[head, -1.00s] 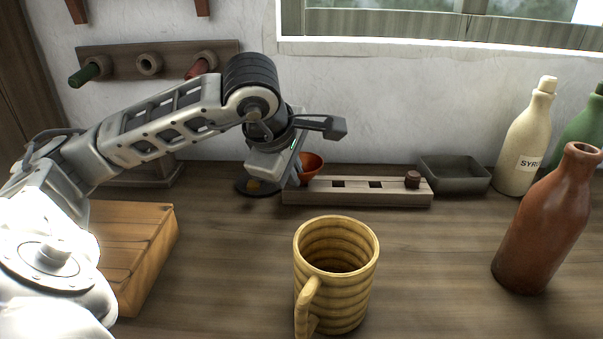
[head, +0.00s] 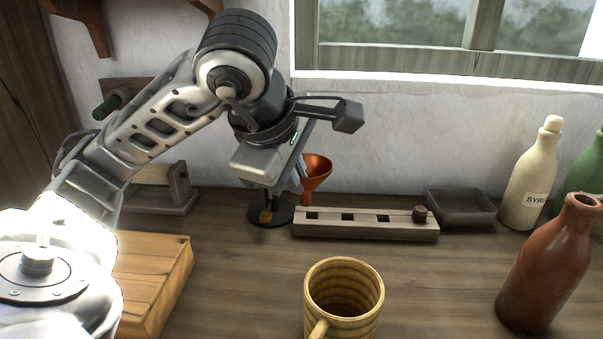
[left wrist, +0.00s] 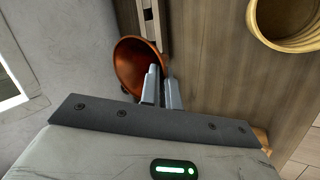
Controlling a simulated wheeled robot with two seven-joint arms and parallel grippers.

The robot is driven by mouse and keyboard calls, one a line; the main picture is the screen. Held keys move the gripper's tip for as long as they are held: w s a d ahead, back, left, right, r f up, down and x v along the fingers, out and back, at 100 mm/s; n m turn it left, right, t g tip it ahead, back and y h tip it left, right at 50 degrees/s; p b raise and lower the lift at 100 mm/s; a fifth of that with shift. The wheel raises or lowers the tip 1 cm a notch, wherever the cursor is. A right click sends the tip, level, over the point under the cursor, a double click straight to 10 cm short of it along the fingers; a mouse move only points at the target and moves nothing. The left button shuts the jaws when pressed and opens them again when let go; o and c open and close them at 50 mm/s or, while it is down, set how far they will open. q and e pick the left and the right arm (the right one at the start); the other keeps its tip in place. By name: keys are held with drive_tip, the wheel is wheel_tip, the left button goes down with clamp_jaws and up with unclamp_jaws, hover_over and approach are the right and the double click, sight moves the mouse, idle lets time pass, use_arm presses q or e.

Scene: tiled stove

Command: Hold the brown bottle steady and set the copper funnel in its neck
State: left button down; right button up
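The copper funnel (head: 317,170) is held by its rim side in my left gripper (head: 300,180), spout pointing down, just above the left end of the slotted wooden rack (head: 365,229). In the left wrist view the funnel's bowl (left wrist: 128,62) lies against the two nearly closed fingers (left wrist: 161,85). The brown bottle (head: 548,265) stands on the counter at the right, far from the left gripper, with its open neck up. My right gripper is not in view.
A ribbed yellow mug (head: 343,310) stands front centre. A brown stopper (head: 420,214) sits in the rack's right end. A grey tray (head: 460,208), a cream syrup bottle (head: 530,180) and a green bottle (head: 582,165) stand behind.

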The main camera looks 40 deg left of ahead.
use_arm(q)
drive_tip(key=s+d+r+b, duration=0.3)
drive_tip(key=s, duration=0.2)
drive_tip(key=shift+s+d, duration=0.3)
drive_tip(key=shift+d, duration=0.1)
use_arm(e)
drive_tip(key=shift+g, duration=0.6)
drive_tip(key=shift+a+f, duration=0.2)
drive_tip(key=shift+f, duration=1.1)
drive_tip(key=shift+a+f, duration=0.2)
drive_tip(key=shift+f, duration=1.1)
